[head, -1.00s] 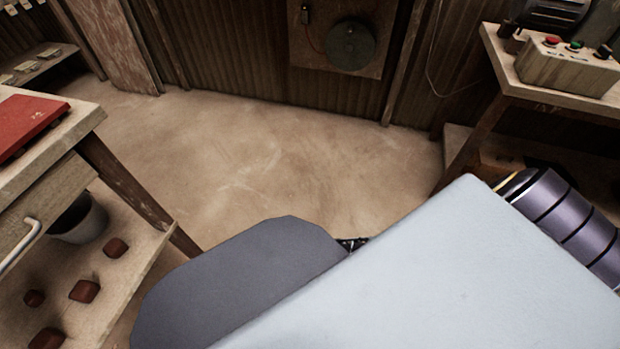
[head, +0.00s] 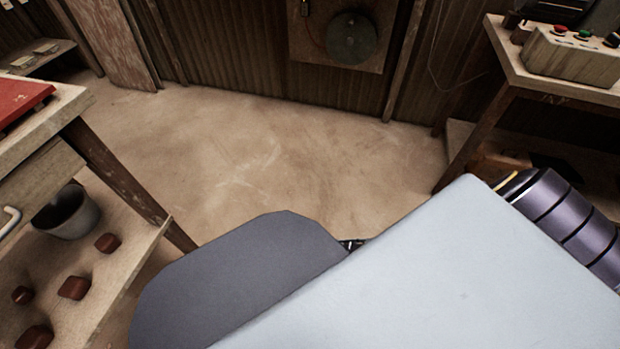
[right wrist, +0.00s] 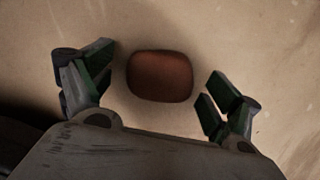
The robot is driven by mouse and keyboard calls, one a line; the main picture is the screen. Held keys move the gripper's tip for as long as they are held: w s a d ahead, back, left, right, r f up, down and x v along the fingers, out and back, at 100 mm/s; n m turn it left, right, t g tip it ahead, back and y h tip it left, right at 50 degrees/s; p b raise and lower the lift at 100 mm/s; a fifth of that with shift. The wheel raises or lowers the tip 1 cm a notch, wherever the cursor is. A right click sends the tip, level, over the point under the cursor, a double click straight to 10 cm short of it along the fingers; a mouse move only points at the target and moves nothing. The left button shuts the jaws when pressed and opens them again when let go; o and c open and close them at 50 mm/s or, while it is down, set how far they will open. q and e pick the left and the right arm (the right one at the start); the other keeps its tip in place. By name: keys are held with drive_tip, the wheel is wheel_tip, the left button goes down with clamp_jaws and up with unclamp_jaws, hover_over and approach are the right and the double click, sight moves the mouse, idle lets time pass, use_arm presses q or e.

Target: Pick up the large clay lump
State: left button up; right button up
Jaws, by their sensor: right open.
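In the right wrist view a reddish-brown clay lump (right wrist: 160,76) with rounded corners lies on a pale, worn surface. My right gripper (right wrist: 158,70) is open, with one finger on each side of the lump and a gap on both sides; it is not holding it. In the head view several brown lumps lie on the lower shelf at left; the biggest-looking one (head: 33,338) is near the bottom edge. I cannot tell which of these, if any, is the lump under my right gripper. My left gripper is not in view.
A wooden table (head: 75,105) with a red object (head: 20,97) on top stands at left. A grey bucket (head: 68,212) is on its lower shelf (head: 120,265). A bench at right carries a control box (head: 572,57) with buttons. The floor (head: 260,150) between is clear.

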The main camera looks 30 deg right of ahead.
idle(0.4)
drive_tip(key=c, duration=1)
drive_tip(key=shift+c, duration=1.3)
drive_tip(key=shift+r, duration=0.25)
